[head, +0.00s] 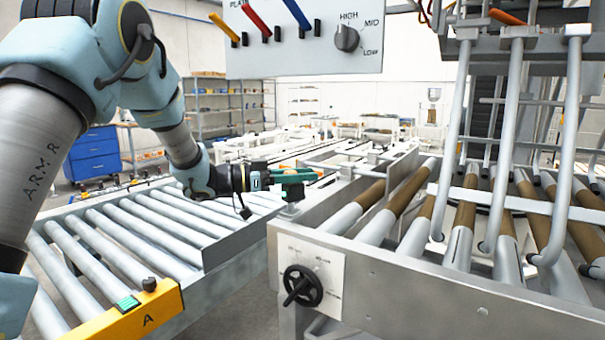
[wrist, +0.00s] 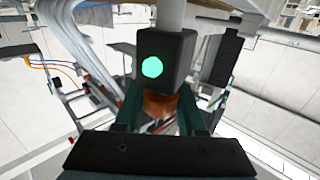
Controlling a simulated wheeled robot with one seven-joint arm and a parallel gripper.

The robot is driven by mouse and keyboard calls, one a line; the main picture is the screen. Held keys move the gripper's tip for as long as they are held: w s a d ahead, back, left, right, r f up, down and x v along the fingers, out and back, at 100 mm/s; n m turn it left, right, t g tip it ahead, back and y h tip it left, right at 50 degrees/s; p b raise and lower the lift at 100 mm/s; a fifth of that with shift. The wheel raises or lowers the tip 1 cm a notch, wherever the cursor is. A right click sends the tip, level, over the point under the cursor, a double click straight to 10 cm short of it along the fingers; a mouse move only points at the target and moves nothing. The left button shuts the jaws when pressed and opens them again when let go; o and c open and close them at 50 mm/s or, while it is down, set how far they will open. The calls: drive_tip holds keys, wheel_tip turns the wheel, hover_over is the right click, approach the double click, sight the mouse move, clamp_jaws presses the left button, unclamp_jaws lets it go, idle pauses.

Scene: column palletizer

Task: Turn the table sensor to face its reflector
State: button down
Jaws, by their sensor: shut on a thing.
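The table sensor (wrist: 178,60) is a dark box with a lit green disc on its face, at top centre of the wrist view. An orange-brown part (wrist: 160,106) sits just below it. My gripper (wrist: 160,95) has its green fingers on either side, shut on the sensor's lower part. In the head view my gripper (head: 297,177) reaches right to the left corner of the roller table (head: 345,248). I cannot pick out the reflector in either view.
A grey roller conveyor (head: 150,235) with a yellow end box (head: 140,312) runs under my arm. A black handwheel (head: 302,286) is on the table's front. Bent metal bars (head: 507,140) stand over the table's rollers. A lever panel (head: 300,40) hangs above.

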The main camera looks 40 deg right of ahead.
drive_tip(key=c, duration=0.5)
unclamp_jaws()
drive_tip(key=b+v, duration=0.3)
drive_tip(key=v, duration=0.8)
